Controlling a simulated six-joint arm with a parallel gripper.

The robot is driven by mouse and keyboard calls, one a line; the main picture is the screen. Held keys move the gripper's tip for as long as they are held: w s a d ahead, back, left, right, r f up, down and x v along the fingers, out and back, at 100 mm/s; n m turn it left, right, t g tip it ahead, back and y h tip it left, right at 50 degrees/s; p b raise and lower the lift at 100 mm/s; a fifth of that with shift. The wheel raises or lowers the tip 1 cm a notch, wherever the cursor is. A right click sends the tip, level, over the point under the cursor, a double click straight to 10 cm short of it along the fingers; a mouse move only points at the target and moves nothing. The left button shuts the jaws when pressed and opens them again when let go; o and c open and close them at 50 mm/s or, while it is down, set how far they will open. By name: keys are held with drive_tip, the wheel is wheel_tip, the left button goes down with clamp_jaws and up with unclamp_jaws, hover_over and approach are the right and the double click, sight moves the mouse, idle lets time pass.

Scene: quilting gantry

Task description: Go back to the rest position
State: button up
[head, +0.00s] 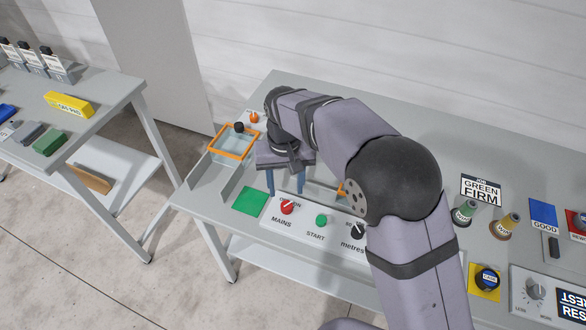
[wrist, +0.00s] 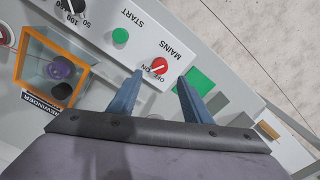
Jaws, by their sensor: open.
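My gripper (head: 286,192) is in the head view above the back-left part of the white control panel (head: 262,222), with its two blue fingers pointing down. It is open, with nothing between the fingers. In the wrist view the fingers (wrist: 160,78) stand apart, and the red MAINS knob (wrist: 160,66) shows in the gap beyond the tips. The knob has OFF and ON marks beside it; I cannot tell its setting for sure. The fingers appear apart from the panel. My arm hides part of the table and panel.
The green START button (head: 321,221) and black metres dial (head: 358,231) share the panel. A green square (head: 250,202) lies left of it. An orange-framed clear box (head: 215,150) stands behind. Spools (head: 465,212), cards and another dial (head: 536,288) are at right.

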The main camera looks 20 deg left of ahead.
drive_tip(key=d+r+m, duration=0.2)
drive_tip(key=d+m, duration=0.1)
drive_tip(key=d, duration=1.8)
drive_tip(key=s+d+f+m, duration=0.2)
drive_tip(key=s+d, duration=1)
drive_tip(key=d, duration=0.2)
drive_tip(key=shift+d+f+m, duration=0.15)
drive_tip(key=shift+d+m, duration=0.15)
drive_tip(key=shift+m, duration=0.1)
drive_tip(key=shift+c, duration=0.4)
